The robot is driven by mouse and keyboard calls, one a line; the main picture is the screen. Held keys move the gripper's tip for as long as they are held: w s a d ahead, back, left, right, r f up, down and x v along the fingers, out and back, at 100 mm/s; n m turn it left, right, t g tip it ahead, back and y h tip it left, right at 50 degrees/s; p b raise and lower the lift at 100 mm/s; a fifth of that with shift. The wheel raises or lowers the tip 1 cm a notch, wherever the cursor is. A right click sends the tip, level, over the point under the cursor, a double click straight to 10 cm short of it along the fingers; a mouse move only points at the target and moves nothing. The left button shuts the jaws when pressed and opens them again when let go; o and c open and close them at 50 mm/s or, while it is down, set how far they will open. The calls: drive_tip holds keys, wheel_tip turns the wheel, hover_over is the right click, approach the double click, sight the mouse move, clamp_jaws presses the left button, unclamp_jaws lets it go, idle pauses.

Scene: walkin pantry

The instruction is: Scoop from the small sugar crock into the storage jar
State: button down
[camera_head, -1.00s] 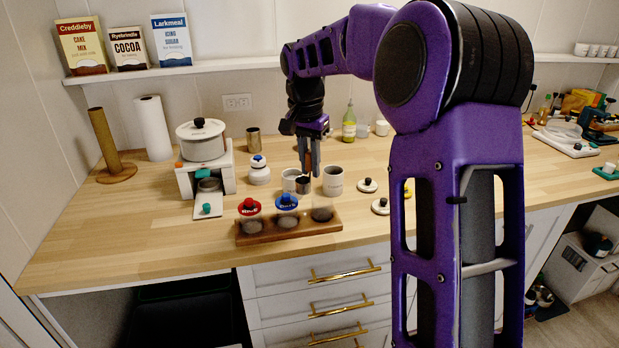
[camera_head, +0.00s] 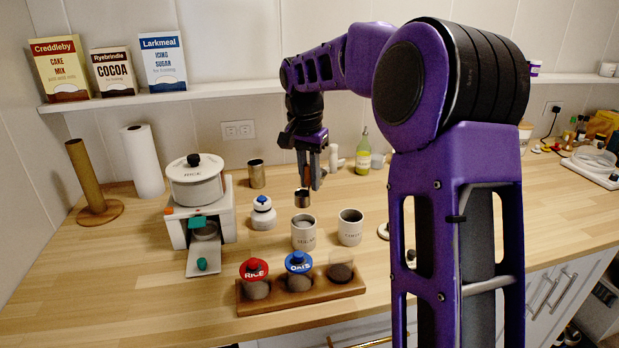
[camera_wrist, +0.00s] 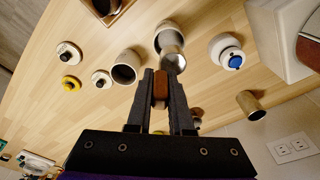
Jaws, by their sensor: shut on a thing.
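My gripper (camera_head: 310,180) is shut on the brown handle of a scoop (camera_wrist: 160,88). The scoop's metal cup (camera_head: 302,197) hangs just above and behind the left small crock (camera_head: 303,240), whose pale inside shows near its rim. A second, similar crock (camera_head: 349,230) stands to its right with a darker inside. Their labels are too small to read surely, so I cannot tell which is the sugar crock. An open clear jar (camera_head: 341,270) with dark contents, possibly the storage jar, stands at the right end of a wooden rack (camera_head: 300,302). What the scoop holds is unclear.
Jars with a red RICE lid (camera_head: 254,270) and a blue OATS lid (camera_head: 298,264) share the rack. A white jar with a blue knob (camera_head: 263,214) and a metal cup (camera_head: 256,174) stand behind left. A white pot on a stand (camera_head: 195,185) is further left.

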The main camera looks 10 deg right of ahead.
sight(309, 199)
drive_tip(key=shift+f+b, duration=1.95)
drive_tip(key=shift+f, duration=0.3)
drive_tip(key=shift+f+b, duration=0.8)
drive_tip(key=shift+f, duration=0.85)
drive_tip(key=shift+f, duration=0.3)
drive_tip(key=shift+r, duration=0.1)
drive_tip(key=shift+r+p, duration=2.85)
drive_tip(key=shift+r, duration=0.4)
